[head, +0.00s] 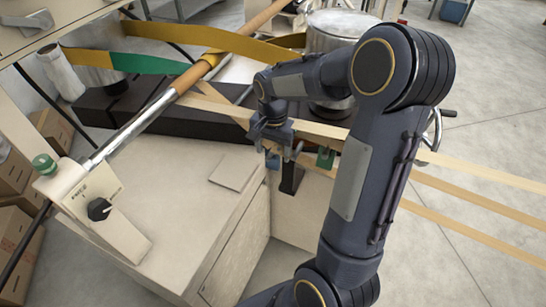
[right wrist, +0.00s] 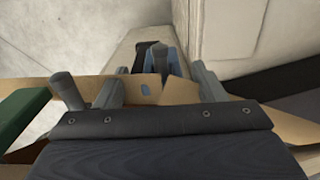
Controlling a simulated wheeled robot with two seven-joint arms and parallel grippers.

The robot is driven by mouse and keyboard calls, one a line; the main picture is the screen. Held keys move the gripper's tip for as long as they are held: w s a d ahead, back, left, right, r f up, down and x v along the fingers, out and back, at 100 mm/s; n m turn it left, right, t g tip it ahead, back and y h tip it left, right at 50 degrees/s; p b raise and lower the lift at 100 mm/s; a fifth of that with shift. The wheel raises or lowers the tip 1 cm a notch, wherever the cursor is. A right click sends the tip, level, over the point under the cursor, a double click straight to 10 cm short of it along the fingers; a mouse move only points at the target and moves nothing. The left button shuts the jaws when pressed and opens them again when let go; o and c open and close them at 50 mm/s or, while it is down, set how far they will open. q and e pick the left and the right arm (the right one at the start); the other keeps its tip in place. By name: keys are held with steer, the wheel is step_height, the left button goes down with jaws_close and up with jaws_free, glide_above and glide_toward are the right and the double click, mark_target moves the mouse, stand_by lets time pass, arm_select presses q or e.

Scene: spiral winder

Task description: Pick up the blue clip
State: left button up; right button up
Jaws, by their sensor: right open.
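The blue clip (right wrist: 172,62) shows in the right wrist view as a small blue piece around dark prongs, just beyond a tan strip (right wrist: 125,92). In the head view a small blue part, seemingly the clip (head: 272,162), shows just below my right gripper (head: 272,143). In the right wrist view my right gripper (right wrist: 137,87) is open, with its fingers far apart, and the clip lies between and beyond them. I cannot tell whether a finger touches the strip. Part of the clip is hidden by the strip. My left gripper is not in view.
A green block (head: 325,157) sits on the strips right of the gripper; it also shows in the right wrist view (right wrist: 22,110). A black post (head: 291,178) stands below. A beige cabinet (head: 180,190) is at left, and tan strips (head: 470,170) run right. Bare floor lies at right.

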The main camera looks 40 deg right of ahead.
mark_target(272, 160)
steer(key=f, duration=0.4)
steer(key=shift+a+f+p, duration=0.15)
steer(key=shift+a+p, duration=0.05)
steer(key=shift+p, duration=0.1)
steer(key=shift+c, duration=0.4)
steer(key=c, duration=1.1)
steer(key=shift+o, duration=0.2)
